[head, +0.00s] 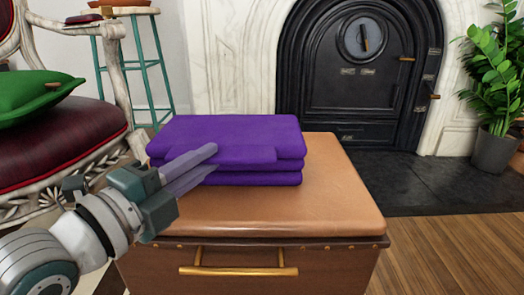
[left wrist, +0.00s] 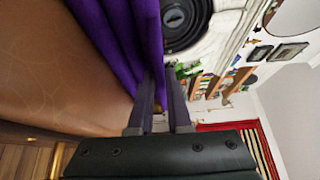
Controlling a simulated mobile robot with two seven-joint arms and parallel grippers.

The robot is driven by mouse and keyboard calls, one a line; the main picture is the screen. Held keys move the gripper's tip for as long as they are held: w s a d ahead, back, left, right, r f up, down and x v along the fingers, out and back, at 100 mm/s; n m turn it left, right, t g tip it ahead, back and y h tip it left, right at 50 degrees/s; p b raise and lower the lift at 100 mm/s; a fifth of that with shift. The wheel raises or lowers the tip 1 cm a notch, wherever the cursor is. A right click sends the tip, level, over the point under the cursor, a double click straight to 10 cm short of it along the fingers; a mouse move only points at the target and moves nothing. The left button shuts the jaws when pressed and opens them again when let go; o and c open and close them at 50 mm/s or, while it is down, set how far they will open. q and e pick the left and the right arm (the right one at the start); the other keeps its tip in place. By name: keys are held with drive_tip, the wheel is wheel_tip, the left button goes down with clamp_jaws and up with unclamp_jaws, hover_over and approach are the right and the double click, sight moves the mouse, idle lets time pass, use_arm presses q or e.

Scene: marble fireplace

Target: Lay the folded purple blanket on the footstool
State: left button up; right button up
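The folded purple blanket (head: 235,133) lies flat in a thick stack on the tan leather top of the footstool (head: 320,205), towards its back left. It also fills the upper middle of the left wrist view (left wrist: 125,40). My left gripper (head: 214,159) reaches in from the left at the blanket's front left side. One finger lies over the top layer and the other lower down. In the left wrist view the fingers (left wrist: 160,80) are a little apart, with purple cloth at and between them. The far side of the blanket is hidden. My right gripper is out of view.
A carved armchair with a dark red seat (head: 60,140) and a green cushion (head: 35,95) stands at the left. A teal-legged stool (head: 140,60) is behind it. The black fireplace (head: 360,80) is at the back, a potted plant (head: 495,150) at the right. Wood floor (head: 450,250) is clear front right.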

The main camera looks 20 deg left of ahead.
use_arm(q)
drive_tip(key=o, duration=0.4)
drive_tip(key=shift+r, duration=0.2)
drive_tip(key=shift+s+p, duration=0.3)
drive_tip(key=shift+p, duration=0.1)
drive_tip(key=s+f+n+g+y+p, duration=0.1)
drive_tip(key=s+n+g+y+p, duration=0.1)
drive_tip(key=s+n+g, duration=0.5)
drive_tip(key=s+f+n+g+y+p, duration=0.2)
drive_tip(key=s+n+g, duration=0.4)
drive_tip(key=s+n, duration=0.6)
drive_tip(key=s, duration=0.6)
drive_tip(key=shift+d+f+g+p, duration=0.25)
drive_tip(key=shift+d+g+p, duration=0.1)
drive_tip(key=shift+g+p, duration=0.05)
